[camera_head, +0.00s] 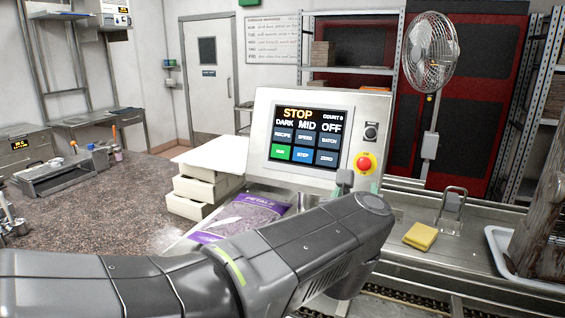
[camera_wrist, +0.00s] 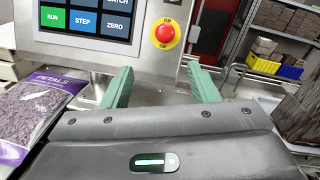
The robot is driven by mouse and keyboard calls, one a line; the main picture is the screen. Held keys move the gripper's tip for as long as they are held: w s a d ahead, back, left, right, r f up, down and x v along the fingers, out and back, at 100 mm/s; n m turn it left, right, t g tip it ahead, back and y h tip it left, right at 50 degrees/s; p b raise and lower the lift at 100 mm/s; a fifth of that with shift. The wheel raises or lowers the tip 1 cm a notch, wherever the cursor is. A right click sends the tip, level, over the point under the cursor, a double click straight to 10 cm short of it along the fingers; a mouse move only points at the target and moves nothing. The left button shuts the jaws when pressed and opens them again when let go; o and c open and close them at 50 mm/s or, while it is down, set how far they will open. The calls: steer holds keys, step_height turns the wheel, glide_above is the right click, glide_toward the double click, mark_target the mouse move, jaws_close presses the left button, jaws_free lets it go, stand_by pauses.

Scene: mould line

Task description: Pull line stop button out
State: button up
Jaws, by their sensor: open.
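The line stop button is a red mushroom knob (camera_head: 365,163) on a yellow round base, at the lower right of the grey control panel (camera_head: 262,110). It also shows in the wrist view (camera_wrist: 165,33), above and between my gripper's fingers. My gripper (camera_wrist: 159,86) is open, its two green fingers apart with nothing between them. The fingertips are below the knob in the wrist view and do not appear to touch it. In the head view my arm hides most of the gripper. The panel's screen (camera_head: 308,135) reads STOP, DARK MID OFF.
A purple petals bag (camera_head: 240,217) lies left of my arm, by stacked white boxes (camera_head: 200,190). A yellow sponge (camera_head: 420,236), a metal stand (camera_head: 451,208) and a white tray (camera_head: 497,247) are on the right. A black switch (camera_head: 371,131) sits above the button.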

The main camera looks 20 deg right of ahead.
mark_target(364, 167)
steer(key=shift+m+h, duration=0.3)
steer(key=shift+m, duration=0.2)
steer(key=x, duration=1.3)
steer(key=shift+w+d, duration=0.1)
steer(key=shift+d, duration=0.2)
steer(key=shift+c, duration=0.4)
